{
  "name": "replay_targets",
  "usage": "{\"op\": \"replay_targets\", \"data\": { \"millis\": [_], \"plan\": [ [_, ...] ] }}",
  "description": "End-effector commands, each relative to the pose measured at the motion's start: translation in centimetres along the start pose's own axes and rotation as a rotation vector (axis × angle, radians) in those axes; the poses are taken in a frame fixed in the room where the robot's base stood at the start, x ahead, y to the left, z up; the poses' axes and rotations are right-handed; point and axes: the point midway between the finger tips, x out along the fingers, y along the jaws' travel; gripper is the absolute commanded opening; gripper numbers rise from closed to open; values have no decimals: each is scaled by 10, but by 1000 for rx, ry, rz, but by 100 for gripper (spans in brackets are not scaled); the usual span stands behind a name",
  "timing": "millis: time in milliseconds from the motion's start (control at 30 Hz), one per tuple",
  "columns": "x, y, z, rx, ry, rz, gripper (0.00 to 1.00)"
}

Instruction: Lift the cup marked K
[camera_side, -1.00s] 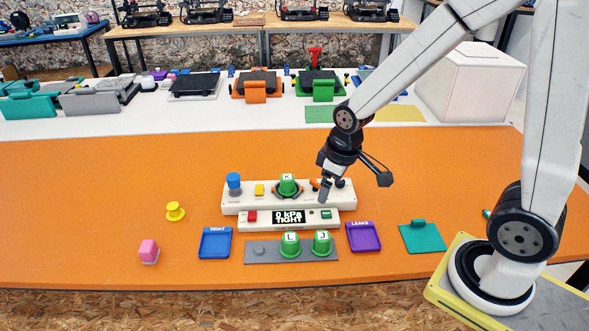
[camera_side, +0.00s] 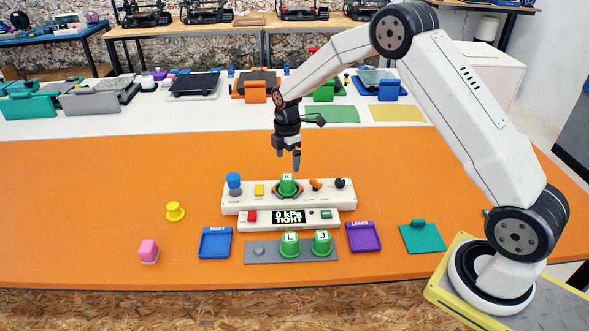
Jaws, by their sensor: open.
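The green cup marked K (camera_side: 288,186) sits upright in a dark round seat on the white tester panel (camera_side: 334,201). My gripper (camera_side: 288,167) points down just above and slightly behind cup K, open and empty, apart from the cup as far as I can tell. Two more green cups, marked L (camera_side: 290,245) and J (camera_side: 322,243), stand on a grey rack (camera_side: 264,255) in front of the panel. The display (camera_side: 289,217) reads "0 kPa TIGHT".
A blue tray labelled TIGHT (camera_side: 216,243) and a purple tray labelled LEAKS (camera_side: 363,237) flank the rack. A blue knob (camera_side: 233,182) and an orange switch (camera_side: 316,185) stand beside cup K. The orange table at the left is mostly clear.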

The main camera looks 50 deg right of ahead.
Motion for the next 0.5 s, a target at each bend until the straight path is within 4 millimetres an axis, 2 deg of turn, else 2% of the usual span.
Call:
{"op": "replay_targets", "data": {
  "millis": [333, 500],
  "plan": [
    [6, 6, 2, -46, -1, -8, 100],
    [19, 6, 2, -45, -1, -9, 100]
  ]
}}
